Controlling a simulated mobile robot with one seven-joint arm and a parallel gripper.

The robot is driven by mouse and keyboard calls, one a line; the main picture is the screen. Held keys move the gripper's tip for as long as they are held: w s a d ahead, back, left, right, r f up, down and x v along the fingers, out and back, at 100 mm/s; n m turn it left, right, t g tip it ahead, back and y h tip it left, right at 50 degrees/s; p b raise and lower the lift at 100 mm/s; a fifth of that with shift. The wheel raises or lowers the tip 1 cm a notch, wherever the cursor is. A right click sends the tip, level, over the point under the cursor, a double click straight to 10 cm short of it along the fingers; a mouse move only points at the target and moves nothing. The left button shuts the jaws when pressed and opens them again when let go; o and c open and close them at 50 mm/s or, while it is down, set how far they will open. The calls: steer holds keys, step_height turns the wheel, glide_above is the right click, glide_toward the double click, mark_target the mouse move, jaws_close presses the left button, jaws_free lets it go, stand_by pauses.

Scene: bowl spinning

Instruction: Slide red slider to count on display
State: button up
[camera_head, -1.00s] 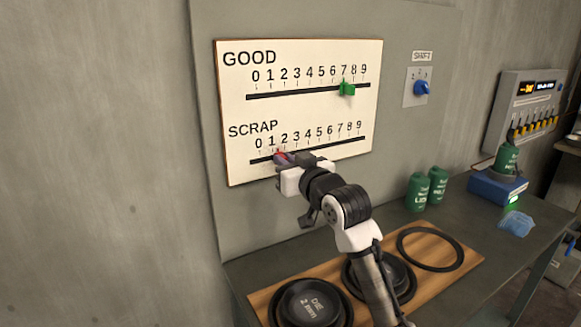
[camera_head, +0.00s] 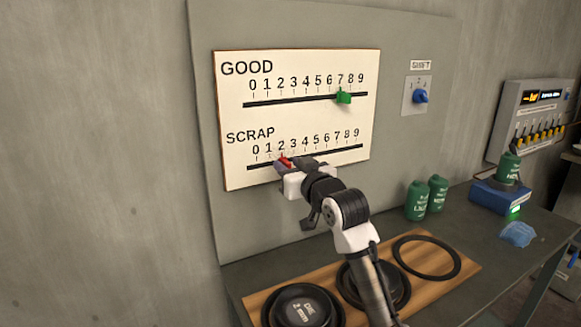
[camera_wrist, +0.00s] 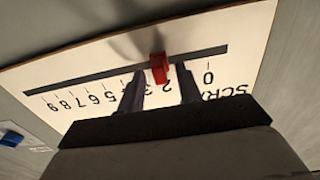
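The red slider (camera_head: 285,161) sits on the SCRAP track of the white board (camera_head: 235,108), near the 2 mark. In the wrist view, where the board appears upside down, the red slider (camera_wrist: 158,68) stands between my gripper's two fingertips (camera_wrist: 161,76), with a gap on each side. My gripper (camera_head: 281,167) is open around it, just in front of the board. The green slider (camera_head: 343,97) is at 7 on the GOOD track. The display (camera_head: 545,96) on the grey panel at right is lit, but its digits are too small to read.
A blue SHIFT knob (camera_head: 420,96) is on the wall right of the board. Below, a workbench holds a wooden board (camera_head: 462,278) with black rings and discs, green canisters (camera_head: 417,200) and a blue scale (camera_head: 497,195). The wall left is bare.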

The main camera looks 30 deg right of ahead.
steer(key=s+b, duration=0.4)
steer(key=s, duration=0.9)
steer(key=shift+s+a, duration=0.4)
steer(key=shift+a, duration=0.05)
